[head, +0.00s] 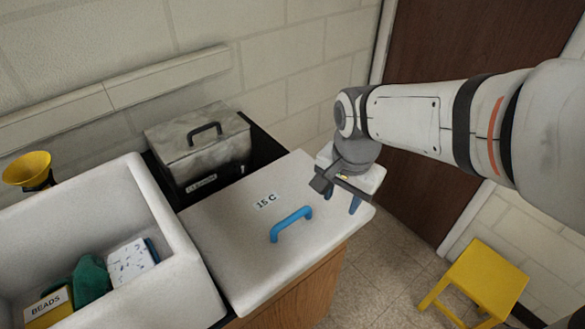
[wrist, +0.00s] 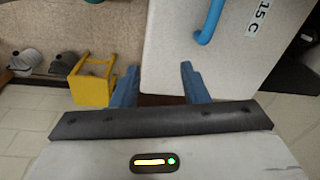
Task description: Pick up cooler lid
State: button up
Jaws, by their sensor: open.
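A flat white lid (head: 235,240) marked "15 C" lies on a wooden cabinet. It carries a blue arched handle (head: 291,224) near its middle right. In the wrist view the lid (wrist: 180,45) fills the upper right, with part of the blue handle (wrist: 211,20) at the top edge. My gripper (head: 342,198) is beside the lid's right edge in the head view, to the right of the handle and apart from it. In the wrist view my gripper's blue fingers (wrist: 158,84) are spread with nothing between them.
A grey metal box (head: 200,150) with a dark handle stands behind the lid. A white open bin (head: 185,250) with a beads box and green cloth is at left. A yellow stool (head: 485,278) stands on the floor at right. A yellow funnel (head: 28,170) is at far left.

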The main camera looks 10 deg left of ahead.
aim_at(291, 217)
jog(key=a+f+m, duration=0.1)
jog(key=a, duration=0.2)
jog(key=a+f, duration=0.1)
jog(key=a, duration=0.2)
jog(key=a+f+m+g, duration=0.1)
jog(key=a, duration=0.2)
jog(key=shift+w+a+m, duration=0.2)
jog(key=shift+m, duration=0.1)
jog(key=shift+a+f+p, duration=0.15)
jog(key=shift+f+p, duration=0.15)
notch_tip(291, 217, down, 7)
jog(key=shift+a+f+p, duration=0.1)
jog(key=shift+p, duration=0.75)
jog(key=shift+s, duration=0.1)
grip_shut()
